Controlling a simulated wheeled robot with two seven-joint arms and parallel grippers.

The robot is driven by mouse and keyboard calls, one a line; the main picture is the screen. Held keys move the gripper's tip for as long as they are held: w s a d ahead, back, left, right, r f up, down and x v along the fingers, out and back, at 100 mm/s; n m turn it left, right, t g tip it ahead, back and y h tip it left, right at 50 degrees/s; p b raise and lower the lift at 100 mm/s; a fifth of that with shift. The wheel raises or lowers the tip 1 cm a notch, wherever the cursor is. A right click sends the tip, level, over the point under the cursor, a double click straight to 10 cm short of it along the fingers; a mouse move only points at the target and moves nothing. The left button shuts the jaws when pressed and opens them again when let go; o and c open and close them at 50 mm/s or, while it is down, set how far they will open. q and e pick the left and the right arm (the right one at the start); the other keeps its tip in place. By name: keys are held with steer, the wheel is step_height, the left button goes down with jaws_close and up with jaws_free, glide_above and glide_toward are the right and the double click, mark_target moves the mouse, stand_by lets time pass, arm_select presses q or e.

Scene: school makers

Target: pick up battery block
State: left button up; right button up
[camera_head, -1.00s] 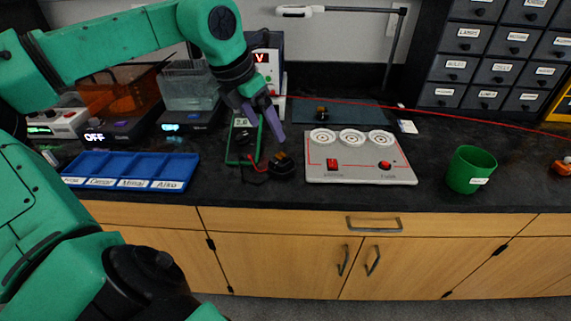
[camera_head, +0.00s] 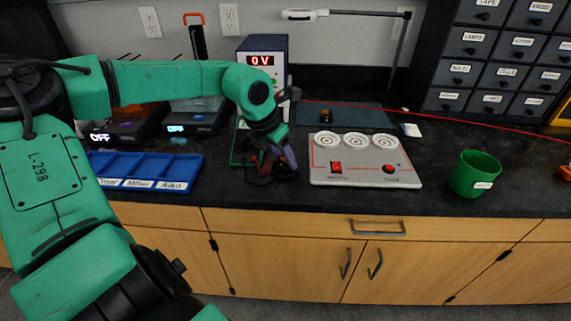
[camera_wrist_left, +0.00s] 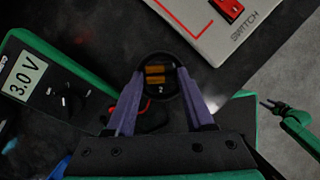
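A round dark block with two orange-brown cells and a small white mark (camera_wrist_left: 160,78), which I take for the battery block, sits on the black bench; it also shows in the head view (camera_head: 286,174), partly covered by my fingers. My left gripper (camera_head: 279,165) is down at it, and in the left wrist view the purple fingertips (camera_wrist_left: 160,73) stand on either side of it. The fingers look spread; whether they touch its sides is hard to see.
A grey switch panel (camera_head: 362,174) is just right of the block. A green multimeter (camera_wrist_left: 45,85) reading 3.0 V and leads lie beside it. A blue sorting tray (camera_head: 150,168) is left, a green cup (camera_head: 474,172) right. A small part (camera_head: 326,116) sits on the back mat.

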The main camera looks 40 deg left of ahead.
arm_select(q)
jaws_close()
